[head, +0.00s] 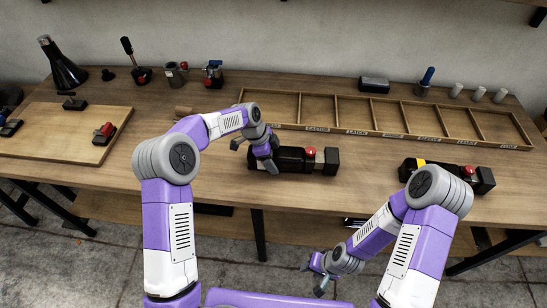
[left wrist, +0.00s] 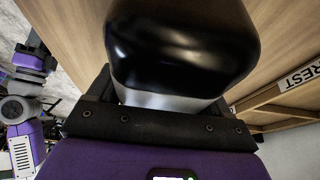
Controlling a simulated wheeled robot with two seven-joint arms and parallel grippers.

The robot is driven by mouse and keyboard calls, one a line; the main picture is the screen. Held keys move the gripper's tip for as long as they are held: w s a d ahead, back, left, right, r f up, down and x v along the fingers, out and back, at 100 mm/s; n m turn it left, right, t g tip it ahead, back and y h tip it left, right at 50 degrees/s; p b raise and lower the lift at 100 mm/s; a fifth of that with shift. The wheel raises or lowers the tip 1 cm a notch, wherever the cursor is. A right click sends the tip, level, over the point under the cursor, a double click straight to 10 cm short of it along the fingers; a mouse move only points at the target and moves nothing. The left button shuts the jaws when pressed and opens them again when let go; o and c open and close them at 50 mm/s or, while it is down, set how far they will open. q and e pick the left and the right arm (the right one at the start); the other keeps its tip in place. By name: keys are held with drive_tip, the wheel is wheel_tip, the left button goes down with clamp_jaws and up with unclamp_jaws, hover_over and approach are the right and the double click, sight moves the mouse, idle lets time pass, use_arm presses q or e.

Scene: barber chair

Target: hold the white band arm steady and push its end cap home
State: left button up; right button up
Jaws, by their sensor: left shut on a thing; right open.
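The white band arm (head: 293,166) is a black bar lying on the table, with a red knob on top and a pale band near its right end. The black block (head: 331,160) beyond that band may be its end cap; I cannot tell whether a gap remains there. My left gripper (head: 267,163) is shut on the bar near its left end. In the left wrist view, a glossy black part (left wrist: 180,50) with a pale lower edge sits between the jaws (left wrist: 160,118). My right gripper (head: 312,275) is open and empty, low in front of the table.
A similar black bar with a yellow band (head: 418,163) lies at the right. A divided wooden tray (head: 345,132) with labels stands behind. A wooden board (head: 60,143) with small parts is at the left. Bare tabletop lies between the two bars.

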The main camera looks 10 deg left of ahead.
drive_tip(key=shift+f+b, duration=0.3)
drive_tip(key=shift+f, duration=0.05)
idle(0.3)
drive_tip(key=shift+c, duration=0.3)
idle(0.4)
